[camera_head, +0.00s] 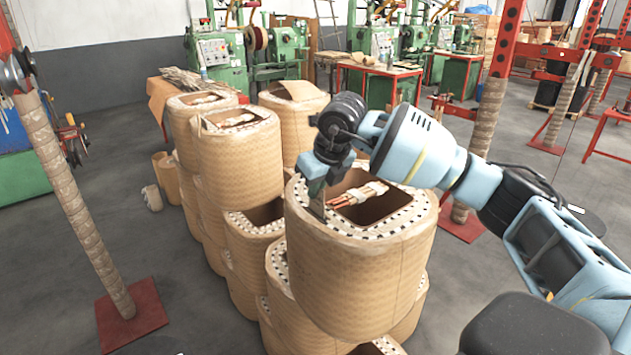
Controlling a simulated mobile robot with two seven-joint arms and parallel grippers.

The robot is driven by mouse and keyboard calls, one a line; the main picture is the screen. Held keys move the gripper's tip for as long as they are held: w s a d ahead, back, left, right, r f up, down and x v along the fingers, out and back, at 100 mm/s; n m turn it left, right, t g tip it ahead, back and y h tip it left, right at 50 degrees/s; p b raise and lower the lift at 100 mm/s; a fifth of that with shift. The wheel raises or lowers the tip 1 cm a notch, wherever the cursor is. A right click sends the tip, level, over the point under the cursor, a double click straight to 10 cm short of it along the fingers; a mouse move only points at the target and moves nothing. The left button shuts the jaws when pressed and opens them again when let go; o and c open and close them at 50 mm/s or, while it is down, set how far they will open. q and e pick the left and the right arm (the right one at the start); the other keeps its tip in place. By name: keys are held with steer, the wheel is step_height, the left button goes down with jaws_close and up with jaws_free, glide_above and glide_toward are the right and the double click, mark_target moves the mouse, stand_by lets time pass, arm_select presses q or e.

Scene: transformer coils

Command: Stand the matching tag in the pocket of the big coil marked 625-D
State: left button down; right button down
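A big tan wrapped coil (350,270) stands in front, on top of other coils. Its top has a dark rectangular opening with copper leads (358,194) and a rim of dark-and-white spacers. My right gripper (317,208) points down at the left part of this rim, close to it or touching. Its fingers look close together, but I cannot tell whether they are shut or hold something. I cannot make out a tag, a pocket or the mark 625-D on any coil. My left gripper is not in view.
More stacked coils (237,155) stand behind and to the left. A wrapped post on a red base plate (131,315) stands at the left, and red uprights (503,45) at the right. Green machines (222,62) line the back.

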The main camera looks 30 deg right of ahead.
steer(key=shift+f, duration=0.65)
steer(key=c, duration=1.6)
jaws_free()
steer(key=v, duration=0.7)
steer(key=shift+s+r, duration=0.15)
steer(key=shift+r, duration=0.2)
steer(key=shift+f, duration=0.1)
